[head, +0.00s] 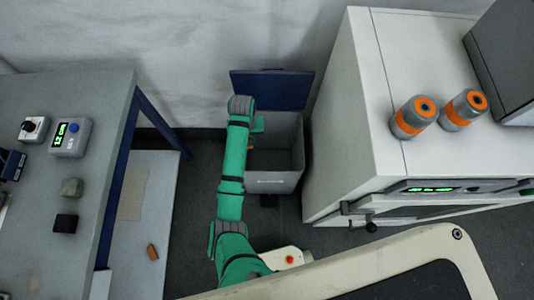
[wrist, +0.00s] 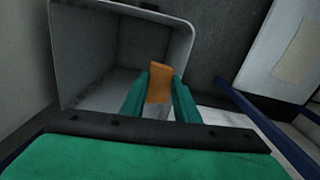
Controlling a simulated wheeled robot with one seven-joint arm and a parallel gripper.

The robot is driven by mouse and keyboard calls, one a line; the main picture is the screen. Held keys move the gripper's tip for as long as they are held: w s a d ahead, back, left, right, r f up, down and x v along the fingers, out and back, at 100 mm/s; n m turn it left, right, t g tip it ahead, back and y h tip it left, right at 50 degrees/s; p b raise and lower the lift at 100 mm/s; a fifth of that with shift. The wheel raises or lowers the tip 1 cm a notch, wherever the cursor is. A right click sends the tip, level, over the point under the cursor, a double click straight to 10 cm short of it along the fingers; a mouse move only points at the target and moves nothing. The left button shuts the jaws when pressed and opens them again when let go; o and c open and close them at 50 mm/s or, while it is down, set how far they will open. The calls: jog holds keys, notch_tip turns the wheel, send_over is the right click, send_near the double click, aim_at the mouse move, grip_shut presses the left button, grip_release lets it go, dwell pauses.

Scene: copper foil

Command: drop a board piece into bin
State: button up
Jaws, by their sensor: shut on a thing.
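The bin (head: 273,182) is a grey box on the floor between the bench and the white cabinet, with its blue lid tilted up at the back. In the wrist view its open mouth (wrist: 85,101) fills the upper left. My gripper (wrist: 160,85) is shut on an orange-brown board piece (wrist: 159,80), which sticks out past the fingertips. The piece appears over the bin's opening, near its rim; its height above the bin is hard to tell.
A grey bench (head: 95,110) with small devices stands left, with a blue leg beside my arm. A white cabinet (head: 345,110) stands close on the right, carrying two orange-banded canisters (head: 414,116). Another small orange-brown piece (head: 152,252) lies low at the left.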

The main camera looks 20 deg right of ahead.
jog(key=w+d+f+m, duration=0.1)
jog(key=d+m, duration=0.4)
jog(key=d, duration=0.6)
notch_tip(320, 180, down, 6)
jog(key=shift+w+d+f, duration=0.2)
jog(key=shift+d, duration=0.15)
jog(key=o, duration=1.1)
